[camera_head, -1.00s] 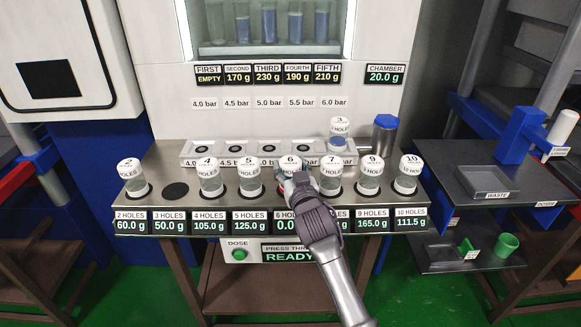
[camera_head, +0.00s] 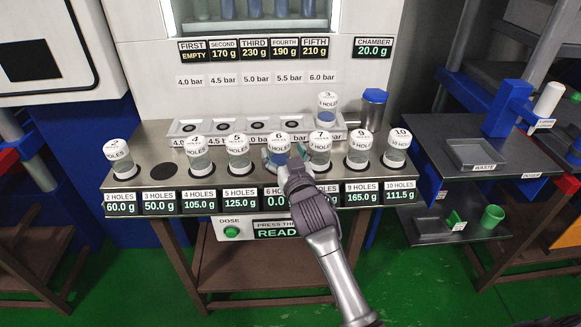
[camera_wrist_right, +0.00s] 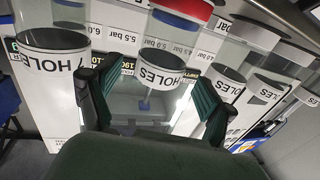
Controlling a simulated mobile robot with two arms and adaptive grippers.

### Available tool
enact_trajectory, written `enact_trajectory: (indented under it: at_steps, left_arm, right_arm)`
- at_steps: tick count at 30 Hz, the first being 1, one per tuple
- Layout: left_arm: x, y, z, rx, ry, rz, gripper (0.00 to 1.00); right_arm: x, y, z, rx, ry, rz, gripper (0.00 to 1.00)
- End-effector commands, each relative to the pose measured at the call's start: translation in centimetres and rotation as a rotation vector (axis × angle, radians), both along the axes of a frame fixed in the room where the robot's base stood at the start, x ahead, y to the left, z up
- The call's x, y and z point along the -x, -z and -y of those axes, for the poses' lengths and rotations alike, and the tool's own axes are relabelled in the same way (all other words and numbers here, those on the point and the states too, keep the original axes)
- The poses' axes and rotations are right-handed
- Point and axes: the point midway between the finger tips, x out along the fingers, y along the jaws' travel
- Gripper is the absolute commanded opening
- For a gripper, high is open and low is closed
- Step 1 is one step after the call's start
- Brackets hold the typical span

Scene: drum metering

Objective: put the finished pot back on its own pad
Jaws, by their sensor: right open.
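The "6 HOLES" pot (camera_head: 279,142), with a white lid band and some blue inside, stands in the front row above the 6 HOLES display. My right gripper (camera_head: 281,164) is open at its front. In the wrist view its dark green fingers lie on either side of a "HOLES" pot (camera_wrist_right: 160,74); contact is not clear. The 6 HOLES display shows 0.0, partly covered by the gripper. The "3 HOLES" pot (camera_head: 327,108), with blue inside, stands at the 6.0 bar station at the back. The 3 HOLES pad (camera_head: 163,171) is a bare dark disc. My left gripper is out of view.
Neighbouring pots 5 (camera_head: 238,152) and 7 (camera_head: 320,150) stand close on both sides. A blue-topped cylinder (camera_head: 374,108) stands behind on the right. The waste tray (camera_head: 475,153) and a green cup (camera_head: 491,216) are on the right-hand shelves.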

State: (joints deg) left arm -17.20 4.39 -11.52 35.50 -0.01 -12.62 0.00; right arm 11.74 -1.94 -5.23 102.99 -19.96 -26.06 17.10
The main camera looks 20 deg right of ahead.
Motion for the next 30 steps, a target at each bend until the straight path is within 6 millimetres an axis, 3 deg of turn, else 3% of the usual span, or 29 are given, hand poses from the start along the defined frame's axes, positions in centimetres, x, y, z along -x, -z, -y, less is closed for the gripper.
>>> enact_trajectory:
  at_steps: [6, 12, 30]
  left_arm:
    - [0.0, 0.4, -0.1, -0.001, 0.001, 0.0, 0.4]
    - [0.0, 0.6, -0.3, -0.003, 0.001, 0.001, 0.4]
    - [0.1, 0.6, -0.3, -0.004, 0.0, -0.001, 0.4]
  right_arm:
    - [4.8, 0.2, -0.3, -0.002, 0.0, -0.002, 0.82]
    - [7.3, 0.1, -0.4, -0.002, -0.001, -0.002, 0.82]
    - [7.9, 0.0, -0.4, -0.001, 0.0, -0.001, 0.82]
